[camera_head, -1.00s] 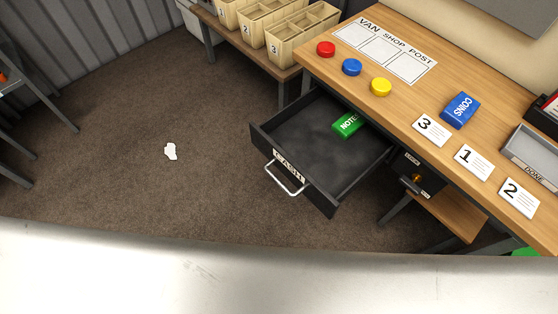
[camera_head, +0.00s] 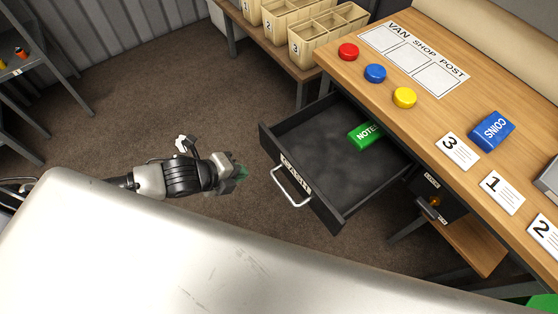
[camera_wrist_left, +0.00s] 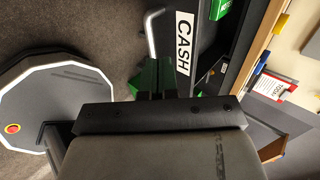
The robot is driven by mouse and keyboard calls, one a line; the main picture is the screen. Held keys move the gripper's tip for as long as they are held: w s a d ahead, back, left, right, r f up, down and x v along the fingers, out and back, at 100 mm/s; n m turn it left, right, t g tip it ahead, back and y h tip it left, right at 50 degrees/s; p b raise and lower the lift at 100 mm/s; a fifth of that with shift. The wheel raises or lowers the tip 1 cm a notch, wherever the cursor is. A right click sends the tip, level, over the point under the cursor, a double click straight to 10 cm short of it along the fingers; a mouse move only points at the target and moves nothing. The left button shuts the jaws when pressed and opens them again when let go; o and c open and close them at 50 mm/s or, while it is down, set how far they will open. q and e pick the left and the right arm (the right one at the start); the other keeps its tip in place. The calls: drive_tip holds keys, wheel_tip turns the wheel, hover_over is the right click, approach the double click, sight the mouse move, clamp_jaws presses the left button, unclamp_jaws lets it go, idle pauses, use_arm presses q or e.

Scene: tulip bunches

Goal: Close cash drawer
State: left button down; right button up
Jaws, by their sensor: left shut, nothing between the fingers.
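The dark cash drawer (camera_head: 330,175) stands pulled out from under the wooden desk. Its front carries a CASH label and a silver handle (camera_head: 291,188). A green NOTES bundle (camera_head: 364,134) lies inside at the back. My left gripper (camera_head: 240,174) is in front of the drawer, left of the handle, with a gap between them in the head view. In the left wrist view the shut green-tipped fingers (camera_wrist_left: 157,78) are empty and point toward the drawer front (camera_wrist_left: 187,45), beside the handle (camera_wrist_left: 151,35). My right gripper is not in view.
The desk (camera_head: 440,105) holds red, blue and yellow buttons, a blue COINS bundle (camera_head: 492,130) and numbered cards. A lock with a key (camera_head: 432,207) sits right of the drawer. Wooden crates (camera_head: 318,38) stand on a shelf behind. The carpet left of the drawer is mostly clear.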

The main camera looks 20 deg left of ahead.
sight(283, 162)
use_arm(q)
drive_tip(key=x, duration=0.3)
drive_tip(key=r+x, duration=0.1)
drive_tip(key=x, duration=0.3)
drive_tip(key=w+x, duration=0.1)
drive_tip(key=x, duration=0.3)
drive_tip(key=shift+w+d+r, duration=0.1)
drive_tip(key=shift+w+d, duration=0.15)
drive_tip(key=shift+d, duration=0.25)
drive_tip(key=shift+w+d, duration=0.3)
drive_tip(key=shift+w, duration=0.1)
